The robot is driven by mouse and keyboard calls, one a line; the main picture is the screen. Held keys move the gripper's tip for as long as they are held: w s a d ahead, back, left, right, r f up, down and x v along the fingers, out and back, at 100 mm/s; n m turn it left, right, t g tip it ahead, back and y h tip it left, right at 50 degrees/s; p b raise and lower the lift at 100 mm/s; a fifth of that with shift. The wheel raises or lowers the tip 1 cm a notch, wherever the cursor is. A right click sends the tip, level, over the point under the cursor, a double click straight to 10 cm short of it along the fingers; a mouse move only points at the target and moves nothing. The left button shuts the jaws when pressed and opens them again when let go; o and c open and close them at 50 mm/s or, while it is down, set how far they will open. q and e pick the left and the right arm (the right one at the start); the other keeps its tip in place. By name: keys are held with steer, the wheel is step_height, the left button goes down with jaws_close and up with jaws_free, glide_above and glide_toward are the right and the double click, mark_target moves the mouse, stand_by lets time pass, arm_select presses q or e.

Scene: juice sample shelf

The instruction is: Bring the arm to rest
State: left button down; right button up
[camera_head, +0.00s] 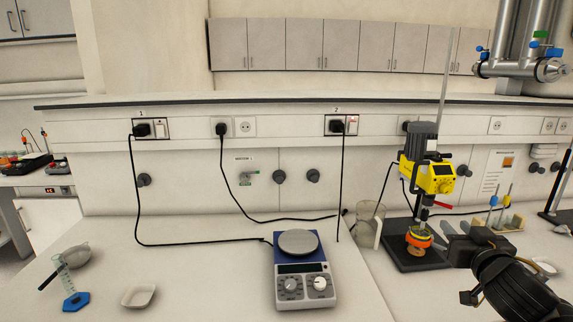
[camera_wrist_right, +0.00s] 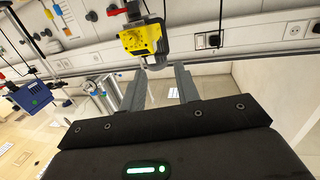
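My right arm (camera_head: 515,290) comes in at the lower right of the head view. My right gripper (camera_head: 458,229) is by the right-hand part of the bench, just right of the yellow overhead stirrer (camera_head: 440,177). In the right wrist view the two fingers of the right gripper (camera_wrist_right: 158,75) stand apart with nothing between them. The yellow stirrer (camera_wrist_right: 145,38) shows beyond the fingertips there. The gripper appears clear of it, but the exact gap cannot be told. My left gripper is not in view.
A hotplate (camera_head: 303,284) with a round plate stands mid-bench. A glass beaker (camera_head: 368,222) is left of the stirrer. A white weighing dish (camera_head: 138,296) and a blue-based cylinder (camera_head: 70,285) are at left. Black cables cross the bench. The bench left of the hotplate is mostly free.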

steer(key=s+a+f+n+g, duration=0.15)
steer(key=s+f, duration=0.25)
steer(key=f, duration=0.4)
steer(key=s+a+f+g, duration=0.3)
steer(key=s+f, duration=0.1)
steer(key=f, duration=0.5)
steer(key=s+a+f+g, duration=0.2)
steer(key=s+f+g, duration=0.1)
steer(key=f, duration=0.5)
steer(key=s+a+f+n+g+y, duration=0.1)
steer(key=s+a+f+g, duration=0.2)
steer(key=s+f, duration=0.6)
steer(key=s+a+f+n+g+y, duration=0.1)
steer(key=s+a+f+g, duration=0.3)
steer(key=s, duration=0.9)
step_height(320, 180, down, 26)
steer(key=s, duration=0.1)
steer(key=s+d+f+g, duration=0.1)
steer(key=s+d+f, duration=0.1)
steer(key=s+f, duration=0.6)
steer(key=s+d+f, duration=0.1)
steer(key=s+f, duration=0.7)
steer(key=shift+s+d+g, duration=0.35)
steer(key=shift+s, duration=0.1)
